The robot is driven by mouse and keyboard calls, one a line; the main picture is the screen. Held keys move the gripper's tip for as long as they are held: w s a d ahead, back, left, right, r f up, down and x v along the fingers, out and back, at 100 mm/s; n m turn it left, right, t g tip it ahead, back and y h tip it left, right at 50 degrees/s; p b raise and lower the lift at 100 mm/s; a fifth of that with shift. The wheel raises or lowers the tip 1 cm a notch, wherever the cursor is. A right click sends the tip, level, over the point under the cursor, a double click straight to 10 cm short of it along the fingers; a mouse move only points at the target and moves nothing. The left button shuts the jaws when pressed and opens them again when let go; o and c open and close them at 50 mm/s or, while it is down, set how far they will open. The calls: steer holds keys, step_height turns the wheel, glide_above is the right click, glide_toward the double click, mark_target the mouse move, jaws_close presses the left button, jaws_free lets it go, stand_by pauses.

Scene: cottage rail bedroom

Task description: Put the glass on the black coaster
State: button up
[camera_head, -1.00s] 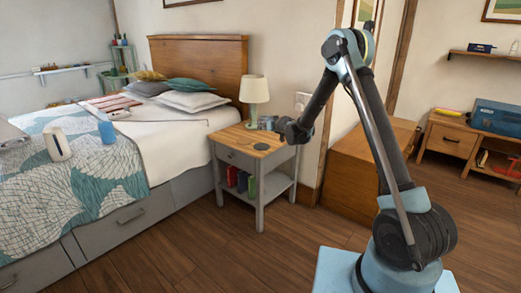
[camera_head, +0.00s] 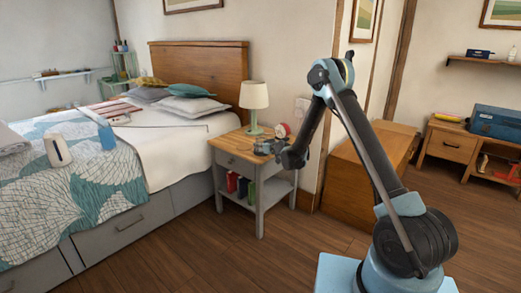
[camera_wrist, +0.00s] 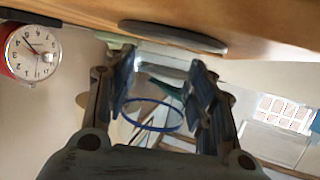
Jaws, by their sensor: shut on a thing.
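My gripper (camera_wrist: 165,72) is shut on the clear glass (camera_wrist: 152,102), which has a blue rim and sits between the two fingers in the wrist view. The black coaster (camera_wrist: 175,36) shows there as a dark, thin disc on the wooden nightstand top (camera_wrist: 270,40), apart from the glass. The wrist view is turned, with the tabletop along its upper edge. In the head view my gripper (camera_head: 267,147) is low over the nightstand (camera_head: 228,143). The coaster is hidden behind it there, and the glass is hard to make out.
A lamp (camera_head: 254,97) with a green base stands at the back of the nightstand. A red alarm clock (camera_head: 282,130) stands at the back right; it also shows in the wrist view (camera_wrist: 35,50). The bed (camera_head: 165,145) is to the left, a wooden chest (camera_head: 365,170) to the right.

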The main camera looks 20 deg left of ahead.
steer(key=shift+f, duration=0.2)
steer(key=o, duration=1.2)
steer(key=shift+o, duration=0.2)
